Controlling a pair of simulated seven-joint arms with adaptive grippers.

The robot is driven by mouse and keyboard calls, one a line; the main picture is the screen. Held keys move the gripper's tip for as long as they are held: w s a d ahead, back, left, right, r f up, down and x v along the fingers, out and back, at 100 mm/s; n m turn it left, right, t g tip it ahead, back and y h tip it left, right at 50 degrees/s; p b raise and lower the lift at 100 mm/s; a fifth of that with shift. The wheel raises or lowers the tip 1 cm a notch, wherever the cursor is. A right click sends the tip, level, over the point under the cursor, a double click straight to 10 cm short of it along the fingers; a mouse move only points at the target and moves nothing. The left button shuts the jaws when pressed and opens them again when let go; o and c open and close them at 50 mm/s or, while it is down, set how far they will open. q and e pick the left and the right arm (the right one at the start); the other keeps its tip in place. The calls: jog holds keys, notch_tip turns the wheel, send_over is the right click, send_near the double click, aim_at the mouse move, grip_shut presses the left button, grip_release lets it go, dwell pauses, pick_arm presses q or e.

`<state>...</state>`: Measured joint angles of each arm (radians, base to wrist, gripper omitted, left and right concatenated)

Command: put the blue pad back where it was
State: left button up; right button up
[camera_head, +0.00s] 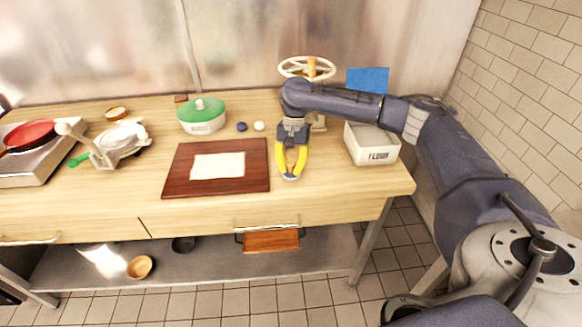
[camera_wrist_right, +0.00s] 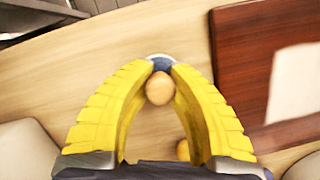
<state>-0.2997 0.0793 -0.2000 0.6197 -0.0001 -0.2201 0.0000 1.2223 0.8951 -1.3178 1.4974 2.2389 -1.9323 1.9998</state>
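My right gripper (camera_head: 290,172) has yellow fingers and points down over the counter, just right of the dark red board. In the right wrist view its fingertips (camera_wrist_right: 161,67) close in on a small round piece. This piece has a blue middle, a pale rim and a tan knob (camera_wrist_right: 160,88), and it looks like the blue pad. In the head view only a pale blue-grey edge of it shows at the fingertips. I cannot tell whether it touches the counter. A separate flat blue square (camera_head: 368,80) stands up behind the flour bin (camera_head: 372,150). My left gripper is not in view.
The dark red board (camera_head: 180,182) bears a white sheet (camera_head: 218,166). A green-lidded pot (camera_head: 202,116), a dark ball (camera_head: 242,127) and a pale ball (camera_head: 259,126) stand behind it. A wheel-topped stand (camera_head: 307,67) is behind my right gripper. The counter's front edge is close.

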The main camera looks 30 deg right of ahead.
jog(key=o, duration=0.4)
jog(key=shift+r, duration=0.1)
jog(key=v, duration=1.2)
jog(key=shift+r, duration=0.1)
